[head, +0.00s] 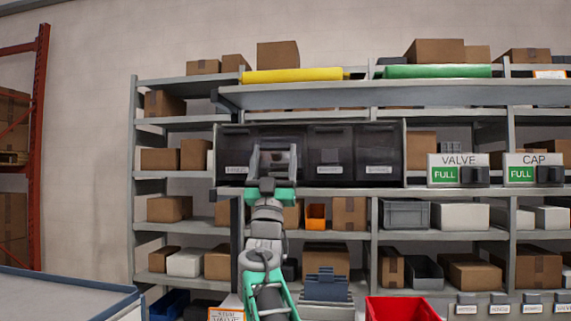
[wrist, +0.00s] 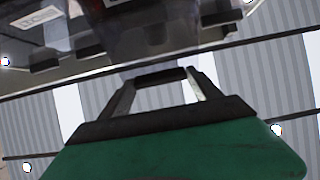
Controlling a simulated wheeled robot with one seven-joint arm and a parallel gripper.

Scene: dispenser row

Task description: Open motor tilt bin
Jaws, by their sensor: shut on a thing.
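A row of dark see-through tilt bins (head: 331,146) stands on the shelf in the head view, each with a small white label too blurred to read surely. My gripper (head: 275,150) is at the front of the second bin from the left and hides its label, so I cannot tell whether it is the motor bin. In the wrist view my gripper (wrist: 162,76) reaches up to a dark bin front (wrist: 150,28) and is shut on it. The contact itself is largely hidden. The other bins look closed; how far the held one is tilted is unclear.
A grey shelf board (head: 370,96) overhangs the bins. VALVE (head: 458,160) and CAP (head: 534,160) signs stand to the right. Cardboard boxes fill the shelves. A red bin (head: 402,309) is low in front, and a pale table (head: 60,298) is at lower left.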

